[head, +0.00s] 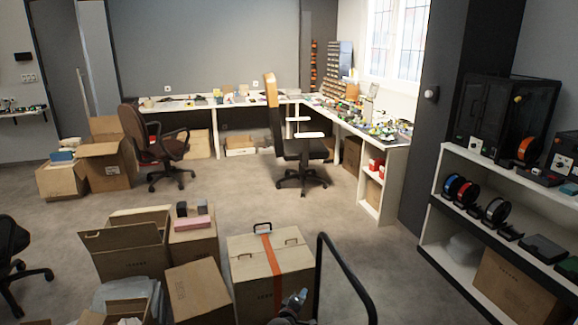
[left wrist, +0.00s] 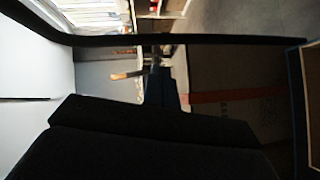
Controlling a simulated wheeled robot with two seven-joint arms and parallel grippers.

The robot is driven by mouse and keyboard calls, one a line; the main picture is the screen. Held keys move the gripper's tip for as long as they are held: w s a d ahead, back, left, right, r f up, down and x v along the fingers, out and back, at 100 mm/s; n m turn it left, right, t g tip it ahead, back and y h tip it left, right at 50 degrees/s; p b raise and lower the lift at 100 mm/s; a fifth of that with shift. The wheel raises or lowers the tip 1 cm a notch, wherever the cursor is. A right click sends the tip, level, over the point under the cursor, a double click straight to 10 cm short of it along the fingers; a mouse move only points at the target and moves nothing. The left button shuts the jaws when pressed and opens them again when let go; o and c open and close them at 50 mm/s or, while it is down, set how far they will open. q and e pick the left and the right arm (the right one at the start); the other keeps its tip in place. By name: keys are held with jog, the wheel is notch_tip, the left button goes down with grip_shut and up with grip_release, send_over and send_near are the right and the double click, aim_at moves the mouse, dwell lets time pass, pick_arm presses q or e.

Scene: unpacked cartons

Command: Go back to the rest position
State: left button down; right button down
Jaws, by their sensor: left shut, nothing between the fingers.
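My left gripper (head: 298,300) shows at the bottom of the head view, in front of the large taped carton (head: 255,270). It is shut and empty. The carton is closed, with an orange strap over its top and a black handle on it. In the left wrist view the picture is turned sideways, and large dark shapes fill the lower part. The carton's orange strap (left wrist: 235,96) shows at the right there. I do not see my right gripper.
A black bent bar (head: 345,275) rises right of my left gripper. Open cartons (head: 125,250) stand to the left. A white shelf (head: 470,245) with spools and dark devices is at the right. Two office chairs stand before a white worktable. The floor (head: 240,205) between is free.

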pick_arm(q)
jog(key=s+d+r+m+g, duration=0.1)
jog(key=s+r+m+g, duration=0.5)
jog(key=r+m, duration=0.4)
jog(key=s+a+r+m+g+y, duration=0.2)
jog(key=s+a+r+m, duration=0.15)
jog(key=s+a, duration=0.55)
jog(key=s+a+f+g+y, duration=0.1)
jog(key=s+a, duration=0.4)
jog(key=s, duration=0.8)
jog(key=s+a+f+y, duration=0.15)
jog(key=s+a, duration=0.25)
jog(key=s, duration=0.9)
jog(key=s+a+f+g, duration=0.1)
jog(key=s+f, duration=0.2)
jog(key=s, duration=0.5)
jog(key=s+a+f+g, duration=0.1)
jog(key=s+f, duration=0.3)
jog(key=s, duration=0.4)
jog(key=shift+f+g+y, duration=0.3)
jog(key=shift+g+y, duration=0.05)
jog(key=shift+g, duration=0.45)
jog(key=shift+n, duration=0.25)
jog(key=shift+d, duration=0.1)
